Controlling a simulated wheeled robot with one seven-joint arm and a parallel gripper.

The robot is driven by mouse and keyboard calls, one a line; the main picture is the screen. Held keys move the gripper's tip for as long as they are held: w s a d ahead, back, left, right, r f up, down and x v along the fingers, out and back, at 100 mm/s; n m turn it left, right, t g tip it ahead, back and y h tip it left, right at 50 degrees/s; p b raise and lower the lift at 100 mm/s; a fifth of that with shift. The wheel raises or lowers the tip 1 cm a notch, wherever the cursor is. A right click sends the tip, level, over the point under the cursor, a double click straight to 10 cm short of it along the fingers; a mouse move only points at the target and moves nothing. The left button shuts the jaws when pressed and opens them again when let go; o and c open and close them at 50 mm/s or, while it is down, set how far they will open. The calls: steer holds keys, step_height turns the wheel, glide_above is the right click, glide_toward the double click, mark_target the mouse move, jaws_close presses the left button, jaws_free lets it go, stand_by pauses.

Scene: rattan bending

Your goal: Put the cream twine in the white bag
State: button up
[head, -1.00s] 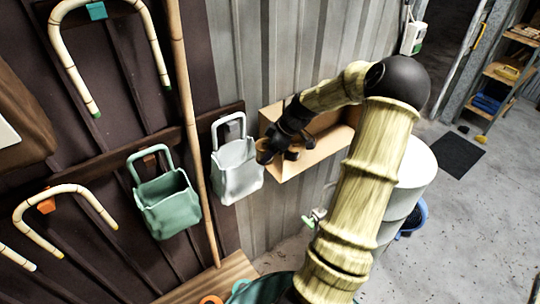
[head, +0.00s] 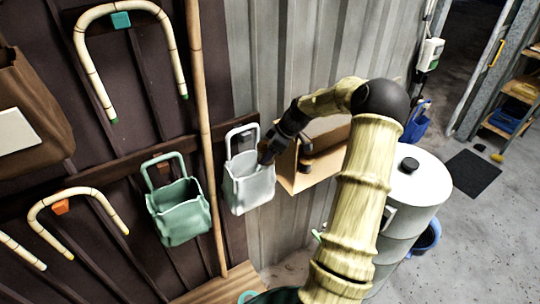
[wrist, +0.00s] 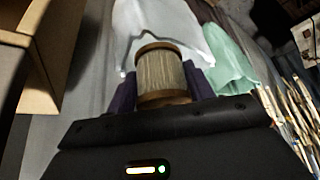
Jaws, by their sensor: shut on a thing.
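The cream twine (wrist: 162,75) is a spool with brown ends, held between the fingers of my gripper (wrist: 163,88) in the wrist view. The white bag (head: 248,184) hangs by its handle on the wall rail in the head view. It also shows in the wrist view (wrist: 165,25), just beyond the spool. My gripper (head: 268,158) is at the bag's right upper edge in the head view. The spool is hard to make out there. I cannot tell whether it touches the bag.
A green bag (head: 180,222) hangs to the left of the white bag, with a bamboo pole (head: 205,130) between them. An open cardboard box (head: 305,178) is on the wall just right of my gripper. Bent rattan canes (head: 82,60) hang at the left.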

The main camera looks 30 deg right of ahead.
steer(key=shift+w, duration=0.7)
steer(key=o, duration=1.1)
step_height(320, 180, up, 10)
steer(key=b, duration=0.4)
steer(key=shift+s+a, duration=0.15)
